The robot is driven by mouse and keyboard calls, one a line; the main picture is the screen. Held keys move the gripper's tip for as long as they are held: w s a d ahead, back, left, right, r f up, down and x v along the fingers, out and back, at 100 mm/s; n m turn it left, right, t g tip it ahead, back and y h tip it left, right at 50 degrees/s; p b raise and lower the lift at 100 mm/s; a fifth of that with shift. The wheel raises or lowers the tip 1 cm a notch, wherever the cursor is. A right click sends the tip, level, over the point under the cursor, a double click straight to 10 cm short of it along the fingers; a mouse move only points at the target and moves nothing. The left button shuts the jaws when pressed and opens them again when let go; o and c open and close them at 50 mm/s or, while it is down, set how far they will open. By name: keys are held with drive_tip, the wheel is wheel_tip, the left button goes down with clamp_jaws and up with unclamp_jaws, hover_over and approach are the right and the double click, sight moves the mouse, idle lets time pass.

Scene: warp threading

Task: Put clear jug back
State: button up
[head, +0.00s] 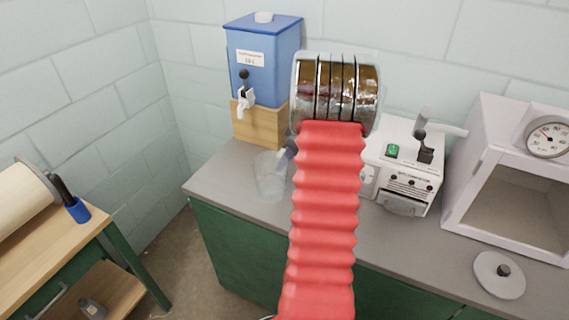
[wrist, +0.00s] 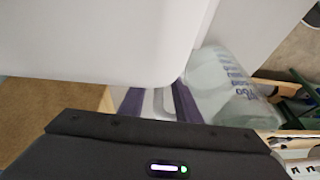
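The clear jug (head: 270,178) stands upright on or just above the grey counter, in front of the blue dispenser, in the head view. In the wrist view, the see-through jug (wrist: 226,88) with blue print is right beside the fingers. My gripper (wrist: 158,103) shows two purple-edged fingers with a pale strip between them. I cannot tell whether that strip is the jug's handle held between them. In the head view, my red arm hides most of the gripper, and one pale finger shows at the jug's right rim.
The blue dispenser (head: 262,62) with a tap stands on a wooden block (head: 262,122) behind the jug. A white machine (head: 405,160) and a white oven with a dial (head: 515,170) stand to the right. A round lid (head: 499,275) lies on the counter (head: 222,172).

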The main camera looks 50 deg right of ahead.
drive_tip(key=v, duration=1.1)
drive_tip(key=shift+s, duration=0.1)
idle(0.4)
drive_tip(key=w+a+r, duration=0.1)
drive_tip(key=a+r, duration=0.2)
drive_tip(key=a, duration=0.5)
drive_tip(key=w+a+r+m+h, duration=0.1)
drive_tip(key=w+a+r, duration=0.1)
drive_tip(key=a, duration=0.6)
drive_tip(key=w+a+r, duration=0.1)
drive_tip(key=a+r, duration=0.2)
drive_tip(key=a, duration=0.5)
drive_tip(key=s+a, duration=0.4)
drive_tip(key=a, duration=0.3)
drive_tip(key=s+a+m+t, duration=0.1)
drive_tip(key=s+a, duration=0.3)
drive_tip(key=a, duration=0.4)
drive_tip(key=s+a, duration=0.4)
drive_tip(key=a, duration=0.4)
drive_tip(key=shift+s+f+m+h, duration=0.2)
drive_tip(key=shift+f+m+h, duration=0.1)
drive_tip(key=shift+f, duration=0.05)
